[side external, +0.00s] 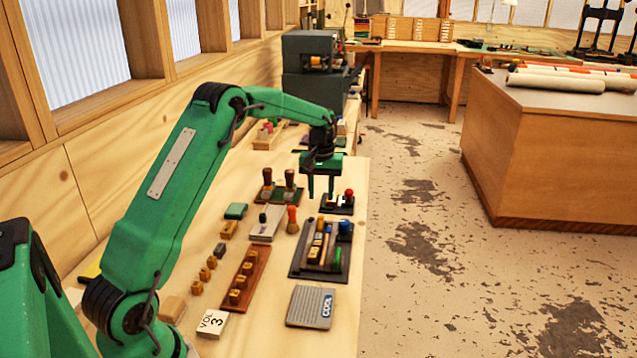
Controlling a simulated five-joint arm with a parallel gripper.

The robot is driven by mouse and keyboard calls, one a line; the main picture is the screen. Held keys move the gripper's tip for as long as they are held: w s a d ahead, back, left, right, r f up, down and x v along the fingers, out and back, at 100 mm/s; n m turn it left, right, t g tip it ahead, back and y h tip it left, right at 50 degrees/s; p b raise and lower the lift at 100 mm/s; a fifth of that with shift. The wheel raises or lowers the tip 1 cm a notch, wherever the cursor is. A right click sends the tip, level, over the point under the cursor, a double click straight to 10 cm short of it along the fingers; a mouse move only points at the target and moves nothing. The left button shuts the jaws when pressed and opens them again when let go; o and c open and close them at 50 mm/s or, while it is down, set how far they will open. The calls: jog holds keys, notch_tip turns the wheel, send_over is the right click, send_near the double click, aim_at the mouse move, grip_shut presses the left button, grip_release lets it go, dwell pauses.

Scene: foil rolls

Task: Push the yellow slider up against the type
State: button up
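My gripper (320,196) points down over the far right part of the bench. Its two green fingers are apart, with nothing seen between them. Just beside and below the fingertips is a small black holder (345,210) with a red ball knob and pale pieces. The fingers partly hide it, and I cannot tell whether they touch it. I cannot make out a yellow slider for certain. Small yellow-brown blocks, perhaps type, stand on a reddish-brown rack (254,266) nearer the camera, with several loose ones (204,274) to its left.
A dark tray (297,272) of sticks and blue and green pieces lies in front of my gripper. Stamps with dark handles (289,178) stand to its left. A grey pad (310,307) and a block marked VOL 3 (212,323) lie nearer. The bench's right edge is close.

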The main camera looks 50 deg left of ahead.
aim_at(321, 217)
jog(key=shift+f, duration=0.3)
jog(key=shift+f, duration=3.75)
grip_shut()
